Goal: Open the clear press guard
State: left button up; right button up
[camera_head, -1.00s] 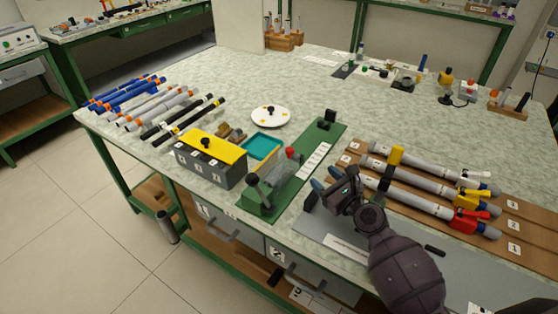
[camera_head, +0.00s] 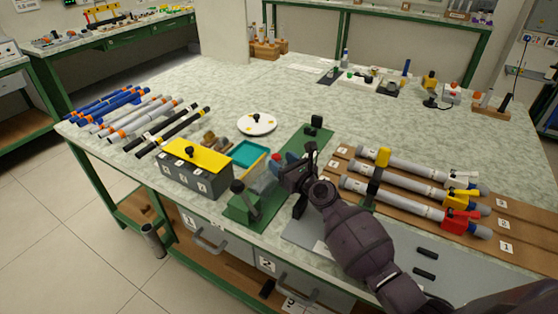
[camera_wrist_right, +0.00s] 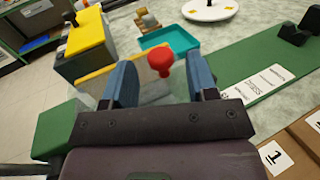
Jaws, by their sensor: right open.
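The press sits on a green base (camera_head: 300,143) near the front edge of the bench. Its clear guard (camera_wrist_right: 160,87) shows faintly in the right wrist view, with a red knob (camera_wrist_right: 160,60) on it. My right gripper (camera_head: 284,158) is over the press in the head view; it also shows in the right wrist view (camera_wrist_right: 162,82). Its blue fingers are open, one on each side of the red knob in the picture. I cannot tell whether they touch it. In the head view the gripper hides much of the guard. My left gripper is not in view.
A grey box with a yellow lid (camera_head: 196,153) and a teal tray (camera_head: 262,153) stand left of the press. A white round plate (camera_head: 257,126) lies behind. Grey rods in a brown rack (camera_head: 345,152) lie to the right.

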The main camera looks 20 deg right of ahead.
jog(key=shift+x, duration=0.8)
grip_shut()
